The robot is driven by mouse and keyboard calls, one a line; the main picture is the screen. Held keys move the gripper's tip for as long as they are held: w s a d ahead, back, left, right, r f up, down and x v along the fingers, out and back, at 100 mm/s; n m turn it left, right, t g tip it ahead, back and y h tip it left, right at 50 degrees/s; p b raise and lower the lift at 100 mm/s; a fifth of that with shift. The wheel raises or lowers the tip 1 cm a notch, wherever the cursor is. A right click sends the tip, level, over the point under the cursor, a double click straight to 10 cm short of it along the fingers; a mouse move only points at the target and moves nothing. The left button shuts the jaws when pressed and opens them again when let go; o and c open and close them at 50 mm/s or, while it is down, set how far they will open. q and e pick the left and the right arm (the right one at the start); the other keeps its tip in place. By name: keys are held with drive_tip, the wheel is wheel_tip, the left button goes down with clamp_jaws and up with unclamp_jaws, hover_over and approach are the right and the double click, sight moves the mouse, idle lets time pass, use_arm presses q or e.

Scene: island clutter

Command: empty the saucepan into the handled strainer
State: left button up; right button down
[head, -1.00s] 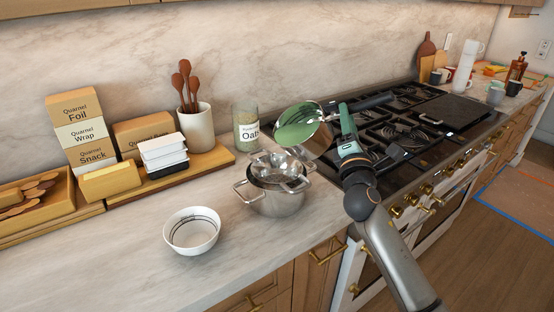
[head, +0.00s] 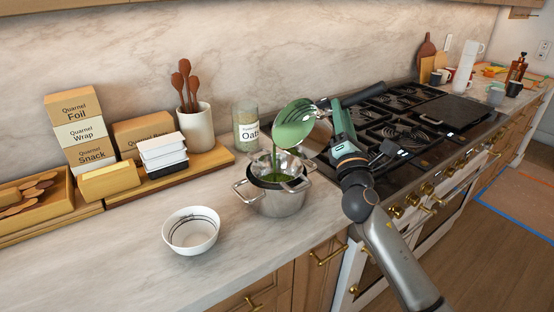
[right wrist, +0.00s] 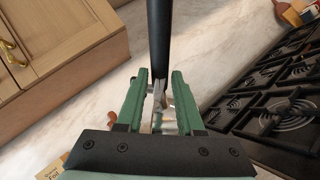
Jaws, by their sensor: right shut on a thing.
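The saucepan (head: 319,111) is tipped steeply to the left above the pot, with green liquid inside. A green stream falls from its lower lip into the handled strainer (head: 292,168). The strainer rests in the top of a two-handled steel pot (head: 282,206), and some green shows in its bowl. My right gripper (head: 339,110) is shut on the saucepan's black handle (head: 368,94). In the right wrist view the dark handle (right wrist: 159,40) runs between the fingers of the gripper (right wrist: 155,90). My left gripper is not in view.
A white bowl (head: 191,231) stands left of the pot. An oats jar (head: 246,130) and a utensil crock (head: 195,129) stand behind. The black gas stove (head: 400,125) lies to the right. The front left counter is clear.

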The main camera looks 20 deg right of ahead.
drive_tip(key=shift+s+a+r, duration=0.1)
drive_tip(key=shift+a+r, duration=0.1)
drive_tip(key=shift+r, duration=0.2)
drive_tip(key=shift+n, duration=0.3)
drive_tip(key=shift+s+a+r+n+t+y+b, duration=0.15)
drive_tip(key=shift+a+n+t+y, duration=0.15)
drive_tip(key=shift+n, duration=0.25)
drive_tip(key=shift+w+a+n+t+y+b, duration=0.15)
drive_tip(key=shift+a+n+y, duration=0.15)
drive_tip(key=shift+n, duration=0.3)
drive_tip(key=shift+s+a+r+n+t+y+b, duration=0.1)
drive_tip(key=shift+s+a+n+t+y, duration=0.15)
drive_tip(key=shift+n, duration=0.3)
drive_tip(key=shift+w+y, duration=0.1)
drive_tip(key=shift+y, duration=0.15)
drive_tip(key=shift+a+f+n, duration=0.1)
drive_tip(key=shift+a+n, duration=0.2)
drive_tip(key=shift+n, duration=0.3)
drive_tip(key=shift+a+n+t+y+b, duration=0.3)
drive_tip(key=shift+a+n+y+b, duration=0.2)
drive_tip(key=shift+n+y, duration=0.45)
drive_tip(key=shift+s+a, duration=0.1)
drive_tip(key=shift+s, duration=0.1)
